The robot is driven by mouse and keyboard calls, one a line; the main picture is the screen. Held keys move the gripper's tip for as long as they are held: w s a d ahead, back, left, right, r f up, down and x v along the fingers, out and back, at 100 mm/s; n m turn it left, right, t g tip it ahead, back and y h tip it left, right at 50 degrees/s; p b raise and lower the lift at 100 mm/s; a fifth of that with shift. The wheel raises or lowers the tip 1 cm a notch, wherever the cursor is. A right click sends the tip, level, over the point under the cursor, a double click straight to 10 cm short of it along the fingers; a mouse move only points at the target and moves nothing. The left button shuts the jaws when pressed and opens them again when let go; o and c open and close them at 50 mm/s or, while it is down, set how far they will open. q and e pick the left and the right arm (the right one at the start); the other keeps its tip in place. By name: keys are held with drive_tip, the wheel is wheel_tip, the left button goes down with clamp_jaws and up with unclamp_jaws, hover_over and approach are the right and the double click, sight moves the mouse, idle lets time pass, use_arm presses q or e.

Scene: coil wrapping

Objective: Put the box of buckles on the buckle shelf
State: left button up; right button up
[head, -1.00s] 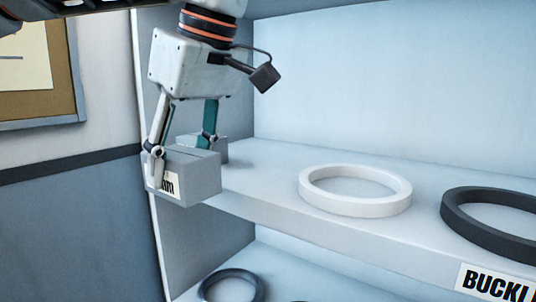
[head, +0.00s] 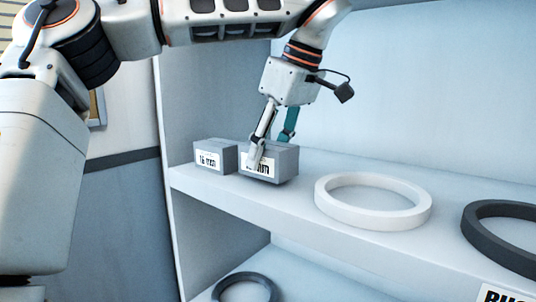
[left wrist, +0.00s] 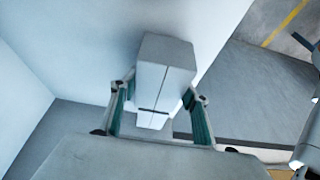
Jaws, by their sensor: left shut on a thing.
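My left gripper (head: 271,147) is shut on a grey box (head: 287,168) with a white label, partly covered by a finger, that ends in "mm". The held box is over the left part of the shelf (head: 300,205), right of a second grey box (head: 229,161) labelled "16 mm". I cannot tell whether the held box touches the shelf. In the left wrist view the held box (left wrist: 165,75) shows between the two fingers. A label on the shelf's front (head: 502,294) is cut off by the picture's edge. My right gripper is not in view.
A white ring (head: 373,222) lies on the shelf to the right of the held box. A dark ring (head: 490,240) lies farther right. Another dark ring (head: 246,283) is on the level below. The shelf's side wall (head: 205,120) stands at the left.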

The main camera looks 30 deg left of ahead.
use_arm(q)
drive_tip(key=shift+s+f, duration=0.1)
drive_tip(key=shift+f, duration=0.4)
drive_tip(key=shift+s+a, duration=0.15)
drive_tip(key=shift+f, duration=0.1)
drive_tip(key=shift+f, duration=0.15)
drive_tip(key=o, duration=1.5)
